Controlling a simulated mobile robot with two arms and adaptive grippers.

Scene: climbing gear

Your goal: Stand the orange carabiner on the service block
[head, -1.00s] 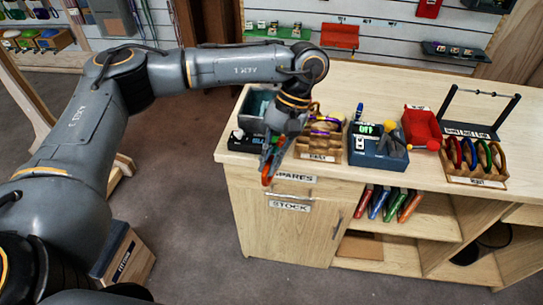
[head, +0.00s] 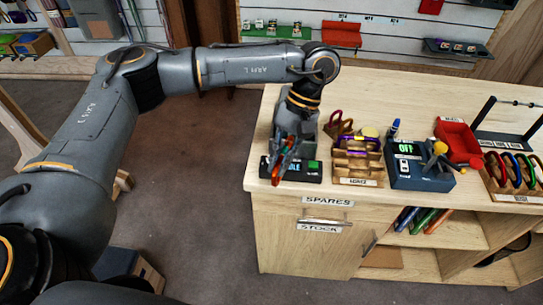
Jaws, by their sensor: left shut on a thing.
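My left gripper (head: 282,160) points down over the front left corner of the bench and is shut on the orange carabiner (head: 276,174). The carabiner hangs at the fingertips, partly covered by them, in front of a black scale (head: 309,175) with a green display. I cannot tell its exact height above the bench. A wooden slotted block (head: 358,168) stands just right of the scale; its front label is too small to read surely. My right gripper is out of view.
Right of the block stand a blue box with an "OFF" display (head: 404,171), a red tray (head: 458,143) and a wooden rack (head: 500,184) with several coloured carabiners. A dark bar stand (head: 509,140) is behind the rack. The bench top (head: 390,95) is clear farther back.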

